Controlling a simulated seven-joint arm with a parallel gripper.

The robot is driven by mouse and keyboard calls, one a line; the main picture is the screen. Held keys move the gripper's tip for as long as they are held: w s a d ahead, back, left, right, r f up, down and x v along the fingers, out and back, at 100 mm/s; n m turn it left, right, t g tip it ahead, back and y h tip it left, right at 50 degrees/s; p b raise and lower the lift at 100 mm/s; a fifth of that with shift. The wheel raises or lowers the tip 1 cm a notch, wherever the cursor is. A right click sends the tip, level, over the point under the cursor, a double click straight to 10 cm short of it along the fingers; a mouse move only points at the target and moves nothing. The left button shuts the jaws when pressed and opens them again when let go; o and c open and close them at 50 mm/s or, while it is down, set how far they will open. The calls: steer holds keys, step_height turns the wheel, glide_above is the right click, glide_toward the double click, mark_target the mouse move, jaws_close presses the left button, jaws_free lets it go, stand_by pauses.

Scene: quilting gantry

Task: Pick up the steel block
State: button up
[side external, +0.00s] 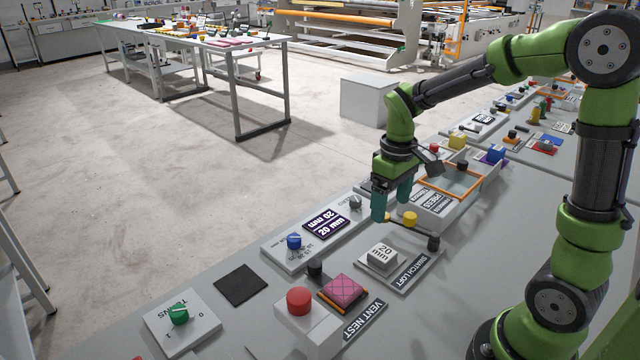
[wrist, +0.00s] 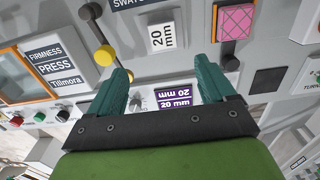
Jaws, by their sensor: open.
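A pale grey block marked "20 mm" (side external: 382,257), which I take to be the steel block, sits on the SWATCH LOFT plate (side external: 406,283). In the wrist view the block (wrist: 162,38) lies upper centre, beyond the fingertips. My gripper (side external: 391,208) points down above the bench, up and slightly right of the block in the side view. In the wrist view my gripper (wrist: 164,72) has its teal fingers wide apart with nothing between them, clear of the block.
A yellow knob (side external: 410,218) and a dark knob (side external: 433,243) stand near the block. A pink quilted pad (side external: 342,291), a red button (side external: 298,301) and a blue knob (side external: 294,241) are also close. The PRESS unit (side external: 436,201) stands to the right, below the arm.

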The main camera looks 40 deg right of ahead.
glide_above(382, 252)
steer(key=f, duration=0.7)
steer(key=shift+s+d+f, duration=0.1)
steer(key=shift+d+f, duration=0.1)
steer(key=shift+d, duration=0.05)
steer(key=shift+a+f, duration=0.15)
steer(key=shift+f, duration=1.25)
steer(key=shift+a+f, duration=0.1)
steer(key=shift+f, duration=1.25)
steer(key=c, duration=1.4)
steer(key=shift+r, duration=0.15)
jaws_close()
